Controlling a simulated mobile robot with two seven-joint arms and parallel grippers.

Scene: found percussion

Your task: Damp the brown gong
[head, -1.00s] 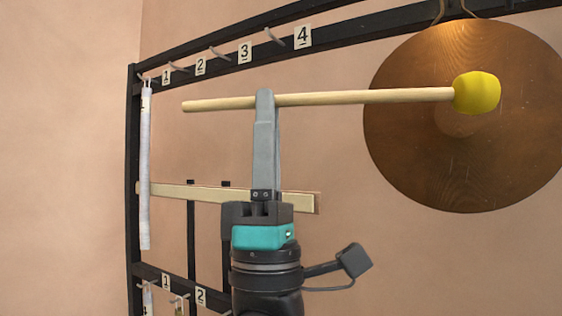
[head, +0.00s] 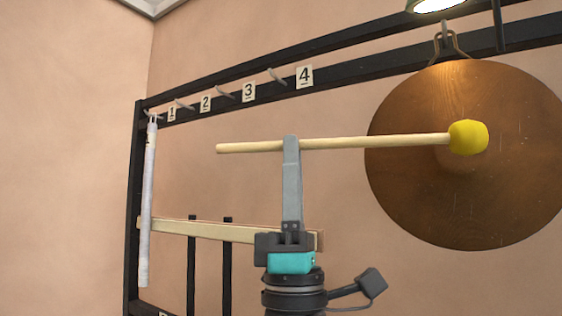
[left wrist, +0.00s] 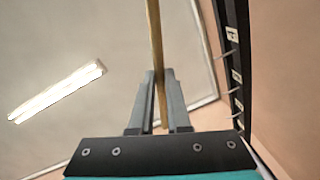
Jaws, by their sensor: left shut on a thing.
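The brown gong (head: 430,205) is a large round disc hanging by a cord from the black rack's upper rail, at the right of the head view. My left gripper (head: 291,146) points up and is shut on the wooden stick of a mallet (head: 370,142). The mallet lies about level, its yellow ball head (head: 468,137) in front of the gong's middle in the picture. I cannot tell whether the head touches the gong. In the left wrist view the stick (left wrist: 155,40) runs up from between the fingers (left wrist: 160,100). My right gripper is not in view.
The black rack (head: 350,72) has several empty hooks with labels 1 to 4. A white tube (head: 148,205) hangs at its left end. A pale wooden bar (head: 200,229) lies across behind my gripper. A lamp (head: 437,5) is above the gong.

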